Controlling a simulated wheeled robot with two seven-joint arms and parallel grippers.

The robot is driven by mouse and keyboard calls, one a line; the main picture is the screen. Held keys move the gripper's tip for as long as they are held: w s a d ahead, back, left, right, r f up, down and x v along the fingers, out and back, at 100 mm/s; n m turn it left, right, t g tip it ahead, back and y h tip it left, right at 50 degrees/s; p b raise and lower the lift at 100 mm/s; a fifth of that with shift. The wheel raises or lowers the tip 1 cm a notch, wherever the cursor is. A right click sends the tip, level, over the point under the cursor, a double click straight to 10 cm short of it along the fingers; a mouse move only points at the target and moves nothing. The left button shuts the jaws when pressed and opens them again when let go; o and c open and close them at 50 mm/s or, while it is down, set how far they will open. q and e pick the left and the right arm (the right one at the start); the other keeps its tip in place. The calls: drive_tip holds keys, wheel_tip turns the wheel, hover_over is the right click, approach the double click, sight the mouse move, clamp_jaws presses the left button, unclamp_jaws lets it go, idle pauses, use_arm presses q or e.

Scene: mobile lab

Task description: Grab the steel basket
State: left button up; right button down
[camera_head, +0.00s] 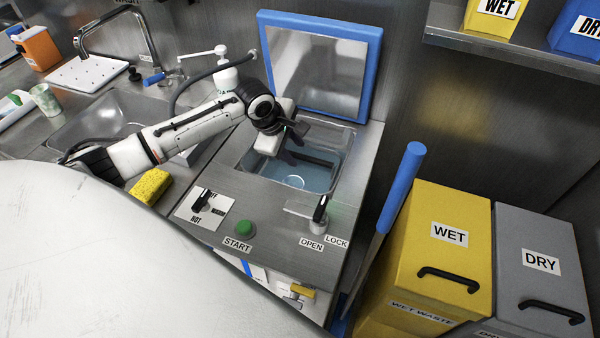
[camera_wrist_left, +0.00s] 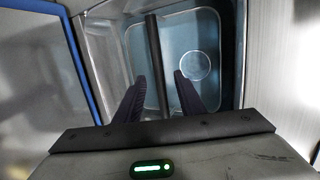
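The steel basket (camera_head: 342,147) appears to sit in the sunken tank with bluish water, in the middle of the head view; I cannot clearly tell its walls from the tank's. A dark handle bar (camera_head: 318,160) crosses it, also seen in the left wrist view (camera_wrist_left: 153,45). My left gripper (camera_head: 296,145) is over the left part of the tank, pointing down into it. In the left wrist view its fingers (camera_wrist_left: 159,76) are apart, with the bar running between them; contact is not visible. My right gripper is not in view.
A blue-framed lid (camera_head: 323,60) stands open behind the tank. In front are a green START button (camera_head: 244,229) and an OPEN/LOCK lever (camera_head: 319,210). A yellow sponge (camera_head: 150,185) lies at left by the sink (camera_head: 95,125). Yellow WET (camera_head: 430,275) and grey DRY (camera_head: 535,225) bins stand right.

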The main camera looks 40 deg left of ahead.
sight(299, 155)
use_arm(q)
drive_tip(key=x, duration=0.4)
drive_tip(key=shift+w+d+f, duration=0.1)
drive_tip(key=shift+w+f, duration=0.1)
drive_tip(key=shift+c, duration=0.5)
clamp_jaws()
idle(0.5)
drive_tip(key=shift+r, duration=0.1)
